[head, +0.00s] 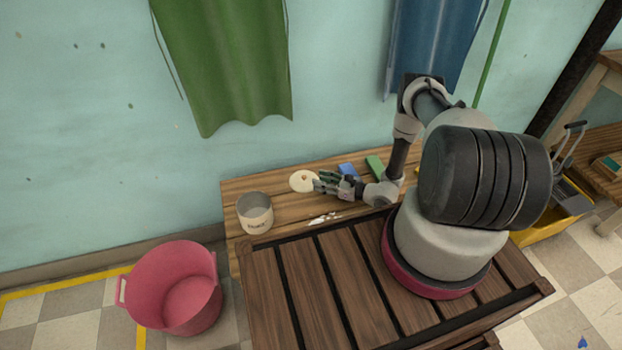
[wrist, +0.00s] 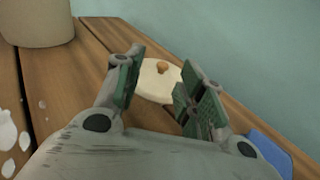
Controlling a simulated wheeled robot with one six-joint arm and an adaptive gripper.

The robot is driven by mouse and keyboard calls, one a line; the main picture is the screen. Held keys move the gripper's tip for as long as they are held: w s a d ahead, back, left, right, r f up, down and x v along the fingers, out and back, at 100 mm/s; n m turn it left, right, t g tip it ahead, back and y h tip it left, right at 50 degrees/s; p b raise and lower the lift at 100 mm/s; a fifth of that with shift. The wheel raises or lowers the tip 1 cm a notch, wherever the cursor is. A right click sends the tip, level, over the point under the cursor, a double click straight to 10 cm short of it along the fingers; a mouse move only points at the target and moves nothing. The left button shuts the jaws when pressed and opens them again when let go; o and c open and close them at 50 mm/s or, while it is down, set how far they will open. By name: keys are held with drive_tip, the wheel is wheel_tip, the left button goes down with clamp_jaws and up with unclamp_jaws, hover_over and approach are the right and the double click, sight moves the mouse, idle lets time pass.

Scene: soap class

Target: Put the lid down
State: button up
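The cream round lid (head: 300,183) with a small brown knob lies on the wooden table, near the wall. In the wrist view the lid (wrist: 153,88) shows flat on the boards, beyond and between my fingers, with its knob (wrist: 162,66) up. My gripper (head: 321,183) is just right of the lid. In the wrist view its two green-padded fingers (wrist: 161,70) are spread with nothing between the pads. The cream pot (head: 255,213) stands open at the table's left end; it also shows at the wrist view's top left (wrist: 38,22).
A blue block (head: 347,169) and a green block (head: 375,166) lie right of my gripper. White spills (head: 324,219) mark the table front. A pink tub (head: 172,288) stands on the floor at left. Bare table lies between pot and lid.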

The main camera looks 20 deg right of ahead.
drive_tip(key=v, duration=0.5)
drive_tip(key=shift+s+d, duration=0.15)
drive_tip(key=shift+s, duration=0.05)
drive_tip(key=w+r+n+g+y, duration=0.3)
drive_tip(key=r+n+g, duration=0.4)
drive_tip(key=r, duration=1.2)
drive_tip(key=s+a+r+n+g+h, duration=0.1)
drive_tip(key=s+r+n+g, duration=0.2)
drive_tip(key=r, duration=0.6)
drive_tip(key=s+a+r+n+g+h, duration=0.1)
drive_tip(key=s+a+r+n+h, duration=0.1)
drive_tip(key=r+n, duration=0.55)
drive_tip(key=s+d+r+n+t+h, duration=0.1)
drive_tip(key=s+d+r+n+h, duration=0.1)
drive_tip(key=s+r, duration=0.6)
drive_tip(key=s+d+r+n+t+h, duration=0.1)
drive_tip(key=s+d+r+n+h, duration=0.2)
drive_tip(key=s+r, duration=0.5)
drive_tip(key=s+d+r+n+t+h, duration=0.2)
drive_tip(key=s+r+n+h, duration=0.3)
drive_tip(key=s+r, duration=0.3)
drive_tip(key=shift+d+r+h, duration=0.2)
drive_tip(key=shift+d+h, duration=0.5)
